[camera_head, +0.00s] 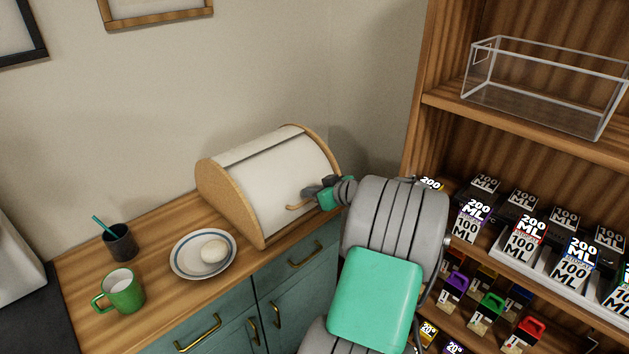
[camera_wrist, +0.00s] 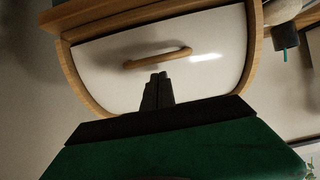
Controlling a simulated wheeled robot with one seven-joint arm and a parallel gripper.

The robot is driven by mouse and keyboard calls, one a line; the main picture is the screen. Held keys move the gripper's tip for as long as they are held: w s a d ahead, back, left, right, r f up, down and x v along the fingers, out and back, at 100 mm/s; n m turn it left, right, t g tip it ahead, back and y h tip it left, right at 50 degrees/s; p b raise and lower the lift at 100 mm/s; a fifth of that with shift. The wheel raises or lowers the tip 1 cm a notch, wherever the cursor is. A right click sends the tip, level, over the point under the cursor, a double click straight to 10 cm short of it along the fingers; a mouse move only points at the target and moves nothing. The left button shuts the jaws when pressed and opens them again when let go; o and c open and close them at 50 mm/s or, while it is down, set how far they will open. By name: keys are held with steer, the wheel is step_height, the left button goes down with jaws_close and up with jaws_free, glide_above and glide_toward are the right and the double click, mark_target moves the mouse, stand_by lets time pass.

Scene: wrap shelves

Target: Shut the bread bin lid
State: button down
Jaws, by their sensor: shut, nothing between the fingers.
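The bread bin (camera_head: 230,205) stands on the wooden counter against the wall, with wooden end panels and a curved white lid (camera_head: 284,176). The lid covers the front of the bin and looks down. Its wooden handle (camera_head: 297,207) is low on the front; it also shows in the wrist view (camera_wrist: 157,58). My gripper (camera_head: 312,193) is at the bin's front right, close to the handle. In the wrist view the gripper's dark fingers (camera_wrist: 158,78) are together and empty, just beside the handle. I cannot tell whether they touch the lid.
A plate (camera_head: 178,262) with a pale round item (camera_head: 214,251), a green mug (camera_head: 122,291) and a dark cup (camera_head: 119,243) are on the counter to the left. A wooden shelf (camera_head: 423,130) with boxes and a clear bin (camera_head: 540,110) stands on the right.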

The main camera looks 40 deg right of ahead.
steer(key=shift+f, duration=0.45)
steer(key=shift+s, duration=0.1)
